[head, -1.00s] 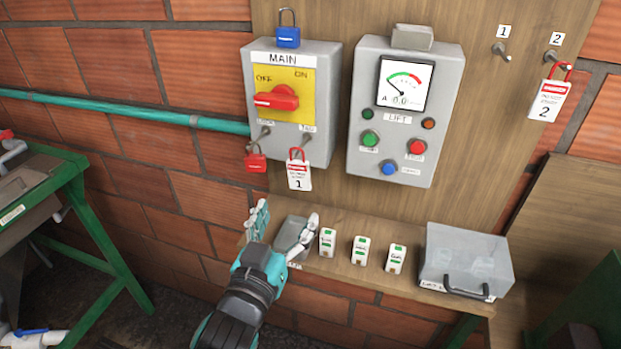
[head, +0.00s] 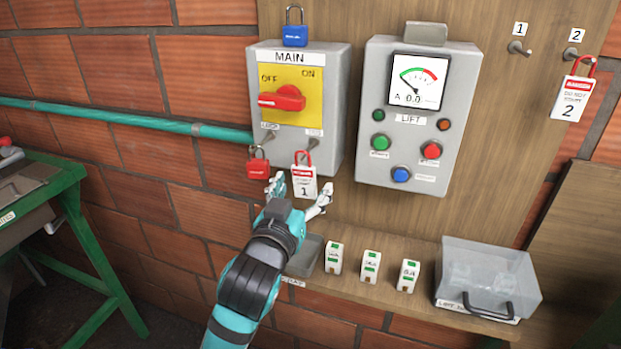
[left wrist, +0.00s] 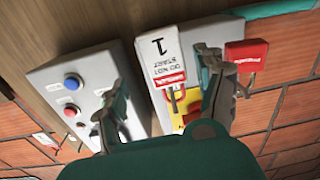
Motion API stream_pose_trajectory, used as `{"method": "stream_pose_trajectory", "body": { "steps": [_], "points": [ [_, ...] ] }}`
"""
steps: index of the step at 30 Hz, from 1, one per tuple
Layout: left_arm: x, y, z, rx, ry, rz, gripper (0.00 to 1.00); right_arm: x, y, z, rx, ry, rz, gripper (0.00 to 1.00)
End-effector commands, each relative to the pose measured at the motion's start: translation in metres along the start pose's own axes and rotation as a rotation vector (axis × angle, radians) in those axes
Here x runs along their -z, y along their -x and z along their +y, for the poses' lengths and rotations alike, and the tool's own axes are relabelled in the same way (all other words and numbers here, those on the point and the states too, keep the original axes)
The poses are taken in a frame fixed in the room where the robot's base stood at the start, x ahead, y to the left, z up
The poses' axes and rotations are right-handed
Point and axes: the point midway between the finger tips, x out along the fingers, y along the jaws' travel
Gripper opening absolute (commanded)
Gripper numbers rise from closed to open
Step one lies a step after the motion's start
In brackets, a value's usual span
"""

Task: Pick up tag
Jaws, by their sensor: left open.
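Tag 1 (head: 304,184), white with a red band and red loop, hangs from a peg at the lower right of the MAIN switch box (head: 333,108). Tag 2 (head: 573,103), of the same kind, hangs at the far right from hook 2. My left gripper (head: 298,192) is open, its fingers either side of tag 1's lower part in the head view. In the left wrist view tag 1 (left wrist: 163,58) shows upside down between the open fingers (left wrist: 170,95); I cannot tell whether they touch it. My right gripper is not in view.
A red padlock (head: 258,165) hangs just left of tag 1; it also shows in the left wrist view (left wrist: 245,56). The LIFT panel (head: 418,115) is to the right. Below are a shelf with a grey tray (head: 308,254), several small blocks (head: 370,267) and a clear box (head: 487,275).

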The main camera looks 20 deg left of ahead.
Motion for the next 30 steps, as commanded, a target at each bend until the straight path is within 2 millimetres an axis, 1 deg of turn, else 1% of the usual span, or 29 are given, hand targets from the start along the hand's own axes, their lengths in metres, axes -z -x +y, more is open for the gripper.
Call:
{"method": "stream_pose_trajectory", "body": {
  "steps": [5,9,12,18,20,30],
  "points": [
    [-0.001,-0.026,0.003,0.002,-0.003,-0.002,0.71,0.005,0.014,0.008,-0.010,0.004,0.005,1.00],
    [-0.002,-0.043,0.003,0.001,-0.002,0.000,0.71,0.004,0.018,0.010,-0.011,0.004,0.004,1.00],
    [-0.004,-0.048,0.003,0.001,-0.002,-0.001,0.71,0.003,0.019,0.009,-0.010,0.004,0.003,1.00],
    [-0.005,-0.048,0.003,0.000,-0.001,0.000,0.71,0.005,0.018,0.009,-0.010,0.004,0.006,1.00],
    [-0.005,-0.048,0.003,0.001,-0.001,0.000,0.65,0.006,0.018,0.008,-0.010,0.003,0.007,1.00],
    [-0.005,-0.048,0.003,0.000,-0.001,0.000,0.20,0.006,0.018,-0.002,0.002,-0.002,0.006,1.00]
  ]
}}
